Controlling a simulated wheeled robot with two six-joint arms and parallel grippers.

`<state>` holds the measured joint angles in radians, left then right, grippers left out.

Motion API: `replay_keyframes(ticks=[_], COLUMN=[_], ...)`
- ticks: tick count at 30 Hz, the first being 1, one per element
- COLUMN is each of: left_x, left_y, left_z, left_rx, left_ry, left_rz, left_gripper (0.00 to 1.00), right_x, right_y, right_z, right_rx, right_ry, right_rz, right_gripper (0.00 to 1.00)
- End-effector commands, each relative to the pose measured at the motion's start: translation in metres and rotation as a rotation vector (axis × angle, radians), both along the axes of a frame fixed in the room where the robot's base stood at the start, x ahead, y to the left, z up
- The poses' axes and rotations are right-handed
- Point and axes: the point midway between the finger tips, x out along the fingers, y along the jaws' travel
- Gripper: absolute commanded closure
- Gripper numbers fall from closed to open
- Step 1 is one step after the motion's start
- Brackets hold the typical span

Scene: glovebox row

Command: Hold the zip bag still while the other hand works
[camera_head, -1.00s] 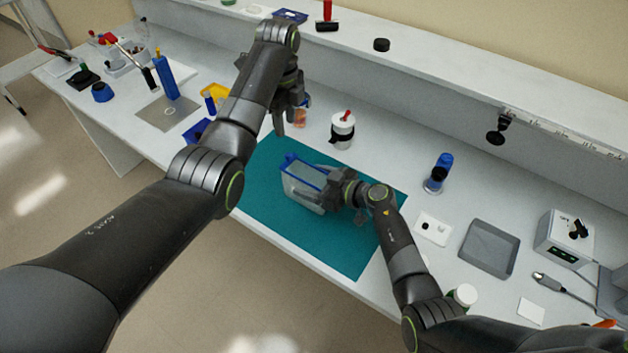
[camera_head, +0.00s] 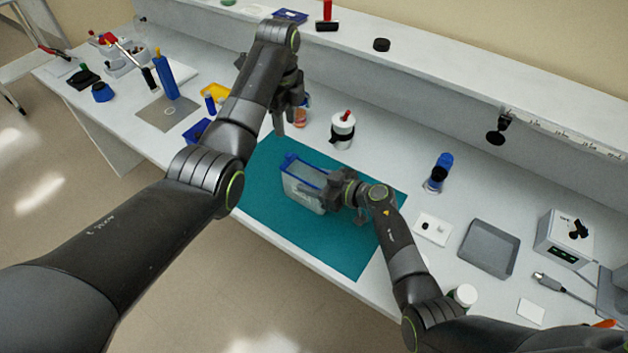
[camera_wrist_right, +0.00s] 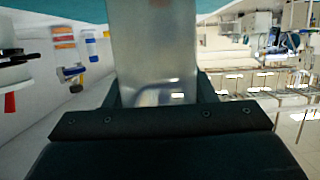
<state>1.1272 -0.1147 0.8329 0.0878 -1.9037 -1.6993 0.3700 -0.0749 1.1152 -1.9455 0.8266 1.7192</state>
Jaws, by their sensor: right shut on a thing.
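The zip bag (camera_head: 303,190) stands on the teal mat (camera_head: 343,246). It is translucent grey with a blue strip along its top edge. My right gripper (camera_head: 333,190) is shut on the bag's right end, and the bag fills the space between the fingers in the right wrist view (camera_wrist_right: 155,50). My left gripper (camera_head: 290,118) hangs above the table beyond the mat's back left part, apart from the bag. Its fingers are partly hidden by its own arm, and I cannot tell how far apart they are.
A white jar with a red-handled tool (camera_head: 342,130) stands behind the mat. A blue-capped bottle (camera_head: 438,170), a white plate (camera_head: 432,229) and a grey tray (camera_head: 489,248) are to the right. Blue and yellow bins (camera_head: 214,92) are at left. The mat's front part is clear.

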Motion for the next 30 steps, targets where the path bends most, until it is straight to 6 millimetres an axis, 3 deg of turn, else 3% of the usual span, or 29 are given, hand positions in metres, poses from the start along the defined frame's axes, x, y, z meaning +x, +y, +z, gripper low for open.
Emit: replay_keyframes(ticks=[13, 17, 30], left_x=[0.0, 0.004, 0.026], left_y=[0.0, 0.003, 0.034], left_z=[0.0, -0.008, -0.073], left_rx=[-0.001, -0.045, -0.64], left_ry=[0.0, -0.016, -0.188], left_rz=[0.001, 0.017, 0.284], left_gripper=[0.66, 0.66, 0.66], right_x=[0.0, 0.0, 0.0], right_y=[0.0, 0.0, 0.0], right_z=[0.0, 0.0, 0.0], right_rx=[-0.001, 0.0, 0.0], right_ry=[0.001, 0.0, 0.0], right_rz=[0.0, 0.0, 0.0], right_gripper=[0.72, 0.72, 0.72])
